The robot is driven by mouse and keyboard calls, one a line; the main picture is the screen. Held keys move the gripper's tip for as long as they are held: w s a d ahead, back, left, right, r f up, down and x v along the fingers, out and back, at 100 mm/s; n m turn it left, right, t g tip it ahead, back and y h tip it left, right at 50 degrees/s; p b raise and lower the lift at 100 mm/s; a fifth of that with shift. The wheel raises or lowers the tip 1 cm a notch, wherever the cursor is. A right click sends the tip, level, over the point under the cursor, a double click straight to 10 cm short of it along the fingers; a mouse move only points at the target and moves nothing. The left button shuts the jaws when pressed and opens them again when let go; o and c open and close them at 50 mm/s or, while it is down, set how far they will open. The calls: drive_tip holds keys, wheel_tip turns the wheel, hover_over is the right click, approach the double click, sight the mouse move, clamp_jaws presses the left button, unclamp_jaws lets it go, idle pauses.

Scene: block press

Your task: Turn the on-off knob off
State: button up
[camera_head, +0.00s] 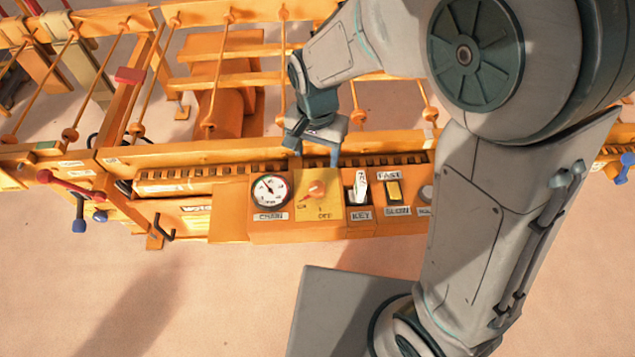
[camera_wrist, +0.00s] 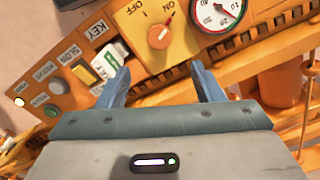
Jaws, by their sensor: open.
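The on-off knob (camera_head: 317,189) is a round orange knob on a yellow plate (camera_head: 331,182) of the control panel, between the chain gauge and the key switch. My gripper (camera_head: 315,153) is open just behind and above the knob in the head view. In the wrist view my gripper's (camera_wrist: 161,77) two blue fingers are spread wide. The knob shows beyond the gap between them, apart from both, and nothing is held.
The chain gauge (camera_head: 269,189) sits left of the knob. The key switch (camera_head: 360,188) and the fast-slow switch (camera_head: 394,192) sit to its right. An orange rail (camera_head: 225,150) and rods stand behind the panel. The floor in front is clear.

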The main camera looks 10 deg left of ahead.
sight(317, 187)
wheel_tip(317, 187, down, 13)
drive_tip(key=shift+d+r+b, duration=0.1)
drive_tip(key=shift+b, duration=0.8)
drive_tip(key=shift+c, duration=0.3)
drive_tip(key=c, duration=0.9)
